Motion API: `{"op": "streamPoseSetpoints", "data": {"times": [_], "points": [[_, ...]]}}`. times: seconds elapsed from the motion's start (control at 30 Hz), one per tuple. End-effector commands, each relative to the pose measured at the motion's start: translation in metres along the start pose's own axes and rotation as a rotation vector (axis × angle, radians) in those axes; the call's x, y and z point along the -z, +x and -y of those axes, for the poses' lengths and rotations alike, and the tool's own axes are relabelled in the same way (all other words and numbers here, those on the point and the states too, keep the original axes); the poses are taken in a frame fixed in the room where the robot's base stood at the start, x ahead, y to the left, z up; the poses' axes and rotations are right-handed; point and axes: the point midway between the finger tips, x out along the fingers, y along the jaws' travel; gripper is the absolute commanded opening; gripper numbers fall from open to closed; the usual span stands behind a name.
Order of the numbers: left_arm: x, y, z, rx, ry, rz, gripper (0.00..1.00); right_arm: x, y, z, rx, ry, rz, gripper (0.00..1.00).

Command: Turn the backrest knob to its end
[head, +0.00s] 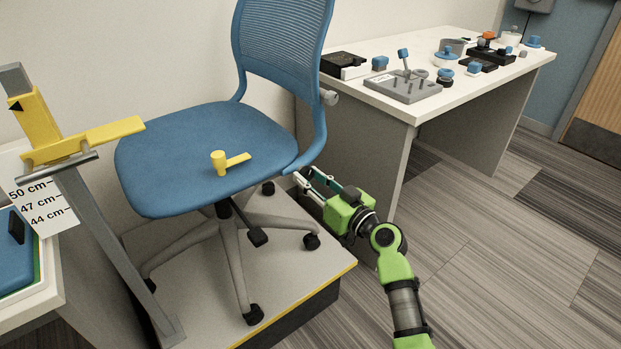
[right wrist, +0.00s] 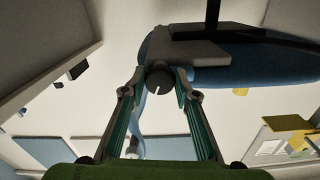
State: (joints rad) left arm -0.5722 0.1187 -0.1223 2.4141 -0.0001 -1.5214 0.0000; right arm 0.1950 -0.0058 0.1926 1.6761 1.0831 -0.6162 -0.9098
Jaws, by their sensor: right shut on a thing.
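The blue office chair (head: 195,165) stands on a low platform, with its backrest (head: 280,40) at the rear. My right gripper (head: 301,180) is low beside the rear right edge of the seat. In the right wrist view my right gripper (right wrist: 160,88) is shut on a dark round knob (right wrist: 158,77) with a pale line on its face. The knob sits between the fingertips at the end of a grey part under the blue seat (right wrist: 220,75). This knob is hidden in the head view. Another grey knob (head: 328,97) shows on the backrest's side. My left gripper is not in view.
A yellow handle-shaped piece (head: 220,162) lies on the seat. A height gauge with a yellow arm (head: 85,140) stands at left by a card with cm marks (head: 42,205). A white table (head: 425,105) with several small devices is behind my right arm. The floor at right is clear.

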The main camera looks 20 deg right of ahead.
Motion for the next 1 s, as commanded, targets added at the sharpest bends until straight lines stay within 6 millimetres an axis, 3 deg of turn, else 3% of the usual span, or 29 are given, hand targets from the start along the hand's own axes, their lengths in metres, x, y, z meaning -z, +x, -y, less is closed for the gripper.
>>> {"op": "streamPoseSetpoints", "data": {"times": [0.27,1.0], "points": [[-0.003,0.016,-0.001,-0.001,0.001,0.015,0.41,0.0,0.0,0.001,0.001,0.239,0.003,0.07],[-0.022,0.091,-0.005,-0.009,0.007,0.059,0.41,0.002,0.0,0.002,-0.001,0.945,0.002,0.07]]}}
